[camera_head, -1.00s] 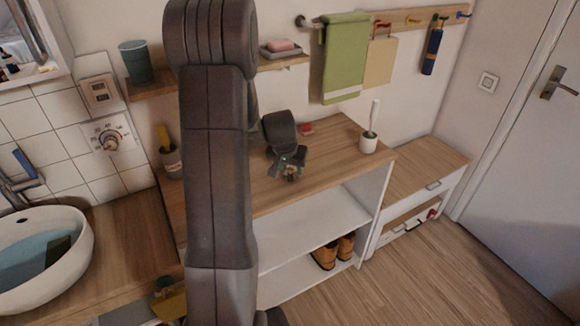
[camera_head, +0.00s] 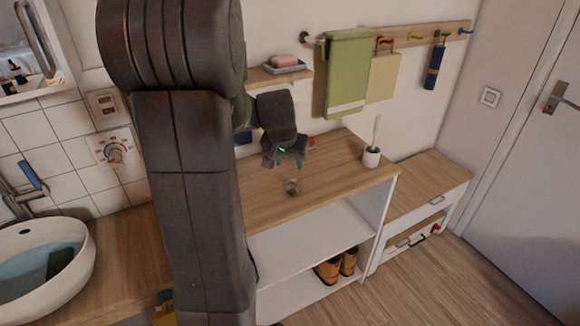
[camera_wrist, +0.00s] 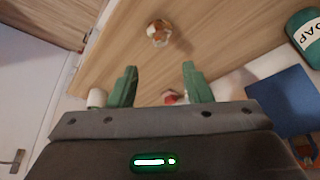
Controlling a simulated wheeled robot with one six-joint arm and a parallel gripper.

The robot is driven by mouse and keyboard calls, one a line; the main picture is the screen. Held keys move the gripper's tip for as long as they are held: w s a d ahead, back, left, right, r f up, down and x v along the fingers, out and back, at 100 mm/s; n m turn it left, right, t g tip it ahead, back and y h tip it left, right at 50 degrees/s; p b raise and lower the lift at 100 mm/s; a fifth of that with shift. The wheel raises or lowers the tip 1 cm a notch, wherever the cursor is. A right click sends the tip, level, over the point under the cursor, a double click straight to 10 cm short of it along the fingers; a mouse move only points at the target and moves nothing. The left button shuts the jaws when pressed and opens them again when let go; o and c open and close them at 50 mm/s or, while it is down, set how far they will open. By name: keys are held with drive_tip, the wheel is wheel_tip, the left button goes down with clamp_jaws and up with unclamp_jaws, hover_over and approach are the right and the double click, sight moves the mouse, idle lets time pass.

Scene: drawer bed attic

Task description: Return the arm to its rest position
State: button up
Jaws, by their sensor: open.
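My gripper (camera_head: 287,158) is above the wooden top of the shelf unit (camera_head: 330,180) in the head view. In the wrist view its two green fingers (camera_wrist: 159,88) stand apart with nothing between them. A small round brownish object (camera_head: 292,187) sits on the wooden top, just below and apart from my gripper. It also shows in the wrist view (camera_wrist: 159,33), beyond the fingertips. My arm hides part of the counter and wall at the left.
A white cup with a brush (camera_head: 371,157) stands at the top's right end. A wall shelf holds a soap dish (camera_head: 285,66). A green towel (camera_head: 346,75) hangs behind. The basin (camera_head: 40,262) is at left. A low drawer bench (camera_head: 425,185) and a door are at right.

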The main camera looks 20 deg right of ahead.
sight(293, 182)
drive_tip(key=shift+r, duration=0.2)
drive_tip(key=shift+f, duration=0.1)
drive_tip(key=x, duration=1.2)
drive_tip(key=shift+f, duration=0.35)
drive_tip(key=shift+r, duration=1.65)
